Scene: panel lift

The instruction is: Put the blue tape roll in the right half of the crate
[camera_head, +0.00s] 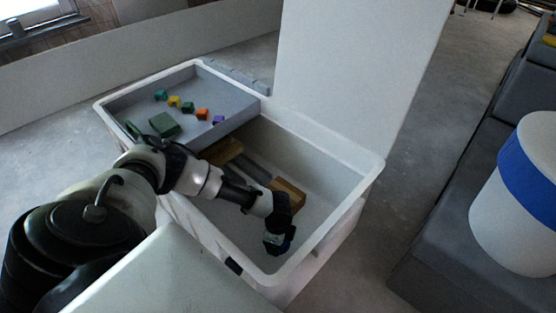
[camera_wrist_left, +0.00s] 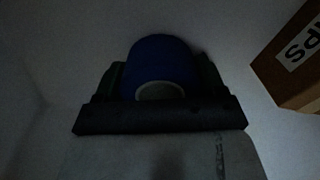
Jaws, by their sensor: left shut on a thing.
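The blue tape roll (camera_wrist_left: 160,60) is between the jaws of my left gripper (camera_wrist_left: 160,100) in the left wrist view, with its pale core ring facing the camera. In the head view the left gripper (camera_head: 279,240) reaches down inside the front right part of the white crate (camera_head: 362,166). Only a dark blue bit of the roll (camera_head: 288,236) shows there. Whether the roll touches the crate floor cannot be told. My right gripper is not in view.
A grey tray (camera_head: 235,88) with several small coloured blocks covers the crate's left half. Brown boxes (camera_head: 290,193) lie in the open right half; one, lettered, is close to the gripper in the wrist view (camera_wrist_left: 290,65). A white panel (camera_head: 345,65) stands behind the crate.

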